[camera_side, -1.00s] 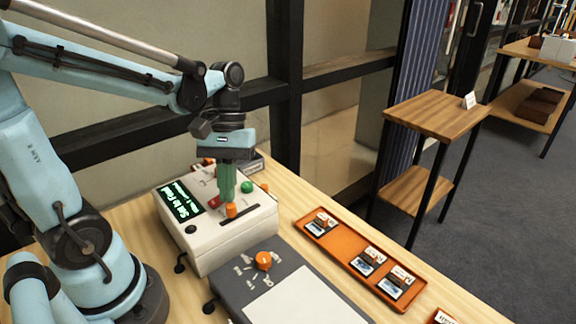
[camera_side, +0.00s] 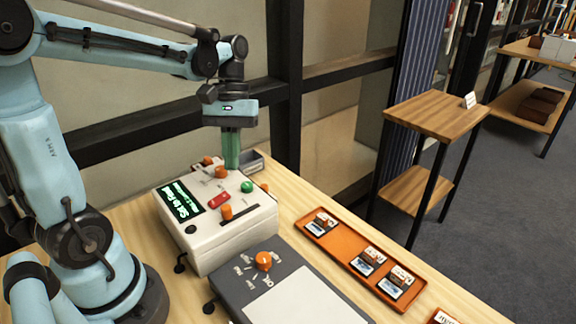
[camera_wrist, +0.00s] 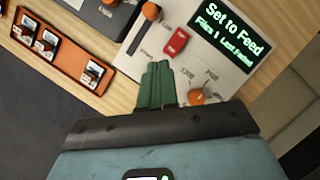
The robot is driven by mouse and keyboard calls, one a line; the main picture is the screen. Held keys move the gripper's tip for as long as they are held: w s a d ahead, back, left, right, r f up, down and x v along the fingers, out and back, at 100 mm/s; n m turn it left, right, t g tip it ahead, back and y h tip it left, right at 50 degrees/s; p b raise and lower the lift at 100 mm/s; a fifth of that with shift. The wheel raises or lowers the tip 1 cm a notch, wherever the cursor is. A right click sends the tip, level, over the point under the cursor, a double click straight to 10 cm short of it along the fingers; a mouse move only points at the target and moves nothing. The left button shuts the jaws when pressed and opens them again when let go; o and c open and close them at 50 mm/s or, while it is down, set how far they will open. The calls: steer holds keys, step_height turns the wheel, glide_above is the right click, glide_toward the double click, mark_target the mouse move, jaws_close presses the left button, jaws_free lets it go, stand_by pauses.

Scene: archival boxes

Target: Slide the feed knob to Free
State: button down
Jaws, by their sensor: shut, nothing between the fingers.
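The white control box (camera_side: 215,241) has a lit display (camera_side: 181,200) that reads "Set to Feed" in the wrist view (camera_wrist: 228,33). An orange slide knob (camera_side: 226,212) sits by the left end of a dark slot on its top. In the wrist view this knob (camera_wrist: 150,12) is at the upper end of the slot. I cannot read a Free mark. My gripper (camera_side: 232,167), with green fingers, is shut and empty, above the far side of the box and apart from the slide knob. The fingers also show in the wrist view (camera_wrist: 157,68).
The box top also carries a red switch (camera_side: 219,200), a green button (camera_side: 246,187) and another orange knob (camera_side: 221,172). A grey panel with an orange knob (camera_side: 264,261) stands in front. An orange tray (camera_side: 335,247) with small boxes lies to the right.

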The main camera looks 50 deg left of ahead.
steer(key=v, duration=0.6)
steer(key=shift+r, duration=0.25)
steer(key=d+f+m+t+y, duration=0.1)
steer(key=d+f+m+t, duration=0.1)
steer(key=d+f+m+t+y, duration=0.1)
steer(key=d+f+m+t, duration=0.1)
steer(key=m+t, duration=0.1)
steer(key=s+d+f+m+t+y, duration=0.1)
steer(key=d+f+m+t, duration=0.1)
steer(key=t, duration=0.1)
steer(key=shift+d+f, duration=0.2)
steer(key=shift+d, duration=0.05)
steer(key=shift+w+d+f+m+t, duration=0.1)
steer(key=shift+d+f+m+t, duration=0.15)
steer(key=shift+m+t, duration=0.3)
steer(key=shift+w+d+f+m+t, duration=0.15)
steer(key=shift+d+m+t, duration=0.15)
steer(key=shift+m+t, duration=0.25)
steer(key=shift+s, duration=0.1)
